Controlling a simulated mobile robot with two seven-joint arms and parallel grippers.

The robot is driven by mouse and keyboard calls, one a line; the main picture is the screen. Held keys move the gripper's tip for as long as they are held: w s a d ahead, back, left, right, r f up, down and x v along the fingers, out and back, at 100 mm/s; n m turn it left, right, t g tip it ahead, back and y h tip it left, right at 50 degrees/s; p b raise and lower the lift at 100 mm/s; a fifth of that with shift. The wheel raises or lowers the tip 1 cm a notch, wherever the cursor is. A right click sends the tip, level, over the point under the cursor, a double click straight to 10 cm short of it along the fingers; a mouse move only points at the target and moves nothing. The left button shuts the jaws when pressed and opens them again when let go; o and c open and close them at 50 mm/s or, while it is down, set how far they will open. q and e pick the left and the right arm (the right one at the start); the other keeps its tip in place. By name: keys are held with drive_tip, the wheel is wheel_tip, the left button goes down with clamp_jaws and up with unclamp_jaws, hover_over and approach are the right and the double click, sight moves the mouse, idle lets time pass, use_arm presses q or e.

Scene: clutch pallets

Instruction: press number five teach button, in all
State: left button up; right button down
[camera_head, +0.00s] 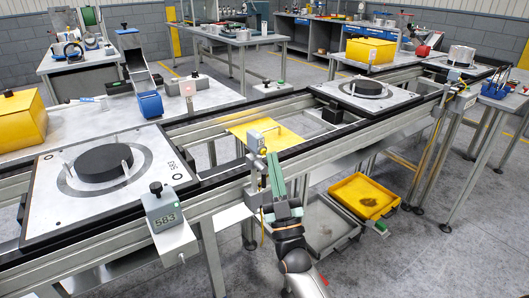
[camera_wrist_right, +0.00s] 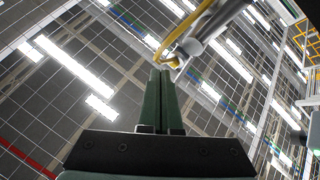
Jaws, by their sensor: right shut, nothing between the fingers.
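My right gripper (camera_head: 273,160) is in front of the conveyor rail, its green fingers pointing up and shut with nothing between them. A small grey post-mounted device (camera_head: 256,142) stands on the rail just left of the fingertips. In the right wrist view the shut fingertips (camera_wrist_right: 160,74) are close to a grey cylindrical part (camera_wrist_right: 197,40) with a yellow cable; I cannot tell if they touch. No button with a readable five shows. My left gripper is not in view.
A white pallet (camera_head: 60,215) with a black disc sits on the conveyor at left, and another pallet (camera_head: 345,100) farther right. A yellow plate (camera_head: 240,125) lies between them. A yellow bin (camera_head: 365,195) stands below, right of my right arm.

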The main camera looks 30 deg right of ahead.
drive_tip(key=shift+w, duration=0.25)
drive_tip(key=shift+w, duration=0.45)
idle(0.6)
idle(0.4)
drive_tip(key=shift+s+p, duration=0.3)
drive_tip(key=shift+s, duration=0.6)
drive_tip(key=s+p, duration=0.2)
drive_tip(key=s, duration=0.3)
drive_tip(key=shift+d, duration=0.2)
